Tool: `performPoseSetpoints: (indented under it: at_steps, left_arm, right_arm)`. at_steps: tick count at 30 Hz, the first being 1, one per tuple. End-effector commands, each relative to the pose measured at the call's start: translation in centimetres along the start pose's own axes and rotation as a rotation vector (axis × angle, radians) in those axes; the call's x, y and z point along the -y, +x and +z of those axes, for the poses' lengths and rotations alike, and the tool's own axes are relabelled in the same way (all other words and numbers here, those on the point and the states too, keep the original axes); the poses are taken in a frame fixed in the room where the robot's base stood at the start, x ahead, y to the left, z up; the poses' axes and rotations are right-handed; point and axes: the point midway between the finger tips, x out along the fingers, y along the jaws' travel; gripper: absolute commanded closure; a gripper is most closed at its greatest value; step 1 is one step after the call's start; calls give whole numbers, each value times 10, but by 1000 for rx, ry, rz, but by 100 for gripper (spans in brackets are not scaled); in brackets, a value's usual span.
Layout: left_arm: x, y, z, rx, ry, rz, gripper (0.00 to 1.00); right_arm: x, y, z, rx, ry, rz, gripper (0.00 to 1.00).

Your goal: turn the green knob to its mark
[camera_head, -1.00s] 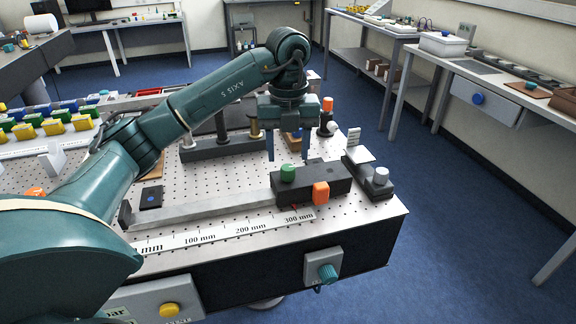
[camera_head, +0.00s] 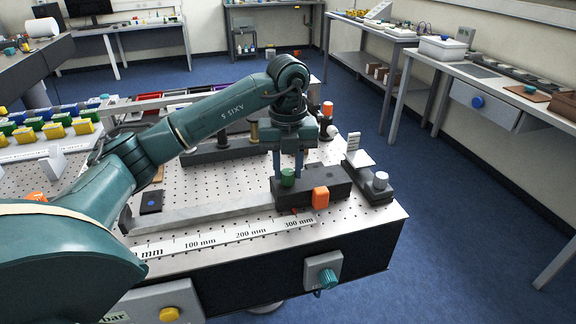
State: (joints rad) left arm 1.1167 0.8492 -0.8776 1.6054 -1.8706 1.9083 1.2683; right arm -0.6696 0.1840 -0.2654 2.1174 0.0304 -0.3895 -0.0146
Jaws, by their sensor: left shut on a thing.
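The green knob (camera_head: 288,177) stands on top of a dark block (camera_head: 335,190) near the right end of the table. My left gripper (camera_head: 288,170) comes down from above, with its fingers at the knob, and is shut on it. The knob's mark cannot be made out at this size. My right gripper is not in view.
A grey-topped fixture (camera_head: 381,181) stands to the right. A long metal bar (camera_head: 205,215) and a millimetre scale (camera_head: 225,237) run along the table's front. A teal knob (camera_head: 328,279) is on the front panel.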

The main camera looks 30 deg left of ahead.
Motion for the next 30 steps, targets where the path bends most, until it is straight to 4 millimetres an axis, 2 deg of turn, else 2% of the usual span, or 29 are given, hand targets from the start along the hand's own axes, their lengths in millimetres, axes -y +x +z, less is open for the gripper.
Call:
performPoseSetpoints:
  at_steps: [1, 5, 16, 30]
  left_arm:
    - [0, 0, 0, 0, 0, 0, 84]
    - [0, 0, 0, 0, 0, 0, 94]
    - [0, 0, 0, 0, 67, 0, 94]
    - [1, -1, 0, 1, 451, -2, 94]
  right_arm:
    - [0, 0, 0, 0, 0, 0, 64]
    - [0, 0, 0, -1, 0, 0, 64]
    - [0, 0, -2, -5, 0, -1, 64]
    - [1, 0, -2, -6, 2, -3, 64]
